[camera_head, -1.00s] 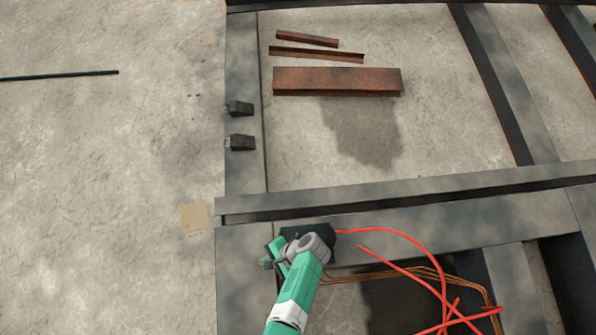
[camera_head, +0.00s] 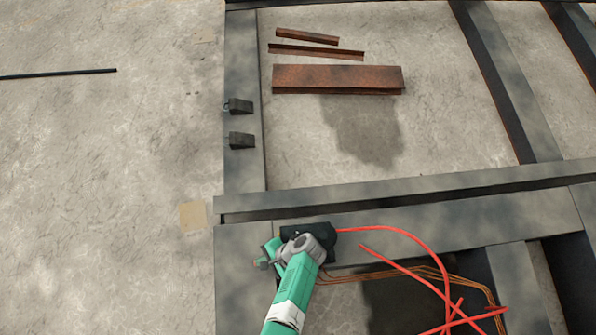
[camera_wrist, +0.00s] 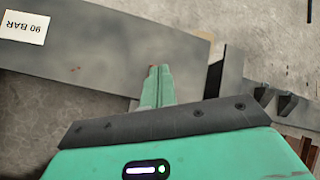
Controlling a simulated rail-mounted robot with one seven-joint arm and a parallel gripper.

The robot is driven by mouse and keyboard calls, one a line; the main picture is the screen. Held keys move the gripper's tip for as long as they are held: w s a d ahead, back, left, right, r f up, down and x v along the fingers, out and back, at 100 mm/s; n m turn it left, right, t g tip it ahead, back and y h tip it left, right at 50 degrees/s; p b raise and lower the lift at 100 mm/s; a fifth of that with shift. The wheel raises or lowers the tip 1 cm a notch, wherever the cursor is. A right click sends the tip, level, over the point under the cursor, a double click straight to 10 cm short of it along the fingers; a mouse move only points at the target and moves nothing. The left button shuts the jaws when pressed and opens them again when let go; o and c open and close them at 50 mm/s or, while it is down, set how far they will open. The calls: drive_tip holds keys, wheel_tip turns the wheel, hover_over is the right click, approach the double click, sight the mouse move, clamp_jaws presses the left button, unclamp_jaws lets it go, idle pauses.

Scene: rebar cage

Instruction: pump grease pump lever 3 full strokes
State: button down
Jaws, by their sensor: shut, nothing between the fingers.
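My gripper (camera_head: 264,259) is over the near-left corner of the grey steel frame, beside a dark block (camera_head: 323,235). A red hose (camera_head: 385,231) runs from the right of this block, which may be the grease pump; my wrist hides part of it. I cannot make out the pump lever in either view. In the wrist view my gripper (camera_wrist: 154,75) shows its green fingers together, over or near the edge of a grey beam, with a small reddish spot at the tip. I cannot tell whether the fingers touch anything.
The grey frame (camera_head: 400,220) crosses the right side. Rusty steel pieces (camera_head: 336,78) lie inside it. Two dark blocks (camera_head: 241,140) sit on its left beam. Orange cables (camera_head: 400,273) lie near my arm. A "90 BAR" label (camera_wrist: 24,27) shows upside down. Concrete floor at left is mostly clear.

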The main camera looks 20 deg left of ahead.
drive_tip(key=shift+s+a+f+b, duration=0.1)
drive_tip(key=shift+f+b, duration=0.2)
drive_tip(key=shift+f, duration=0.1)
drive_tip(key=shift+s+a+f+b, duration=0.1)
drive_tip(key=shift+f+b, duration=0.15)
drive_tip(key=shift+f, duration=0.1)
drive_tip(key=shift+r, duration=0.1)
drive_tip(key=shift+w, duration=0.1)
drive_tip(key=a+r+p+v, duration=0.1)
drive_tip(key=p+v, duration=0.7)
drive_tip(key=v, duration=0.4)
drive_tip(key=shift+s+r+p, duration=0.35)
drive_tip(key=shift+a, duration=0.1)
drive_tip(key=shift+s+a+f+b, duration=0.3)
drive_tip(key=shift+a+f, duration=0.1)
drive_tip(key=shift+f, duration=0.1)
